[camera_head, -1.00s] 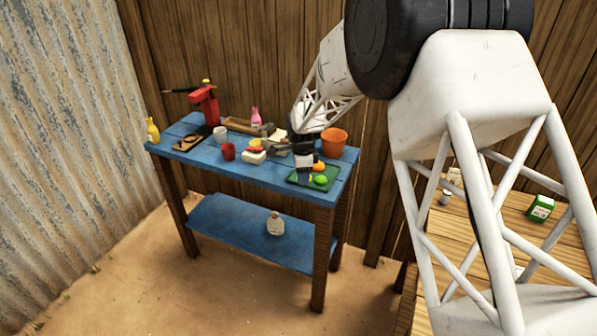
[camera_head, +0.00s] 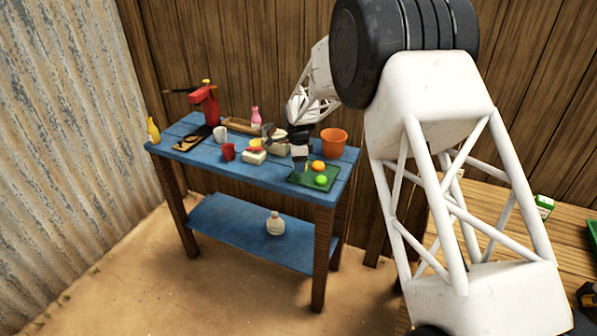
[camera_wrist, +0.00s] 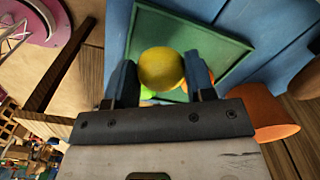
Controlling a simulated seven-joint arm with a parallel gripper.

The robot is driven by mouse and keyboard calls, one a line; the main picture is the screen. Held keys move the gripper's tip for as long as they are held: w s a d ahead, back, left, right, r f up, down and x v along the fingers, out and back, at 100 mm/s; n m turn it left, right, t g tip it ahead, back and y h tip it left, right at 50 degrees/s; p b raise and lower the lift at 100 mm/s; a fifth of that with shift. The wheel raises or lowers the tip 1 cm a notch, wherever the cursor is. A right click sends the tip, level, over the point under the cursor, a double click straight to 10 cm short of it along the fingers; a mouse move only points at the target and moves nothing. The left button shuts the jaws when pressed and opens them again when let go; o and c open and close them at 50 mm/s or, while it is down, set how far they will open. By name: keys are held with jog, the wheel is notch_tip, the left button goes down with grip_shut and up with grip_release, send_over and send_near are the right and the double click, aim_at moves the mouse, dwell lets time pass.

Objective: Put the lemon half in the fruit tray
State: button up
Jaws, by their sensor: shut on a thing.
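The lemon half (camera_wrist: 162,68) shows as a rounded yellow piece between the two fingers of my gripper (camera_wrist: 162,85) in the wrist view. The fingers are shut on it from both sides. The green fruit tray (camera_wrist: 218,48) lies behind and below it in that view. In the head view my gripper (camera_head: 303,168) is above the left part of the fruit tray (camera_head: 301,181), and the lemon half is hard to make out there. An orange fruit (camera_head: 318,166) and a lime-green fruit (camera_head: 321,180) sit in the tray. The height of the lemon half above the tray is unclear.
An orange bucket (camera_head: 334,142) stands behind the tray on the blue table. A red scale (camera_head: 205,105) is farther left.

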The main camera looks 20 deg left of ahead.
aim_at(299, 177)
jog(key=shift+f, duration=0.1)
jog(key=shift+f, duration=1.65)
jog(key=shift+f, duration=0.15)
jog(key=o, duration=0.9)
notch_tip(299, 177, up, 12)
jog(key=shift+r, duration=0.1)
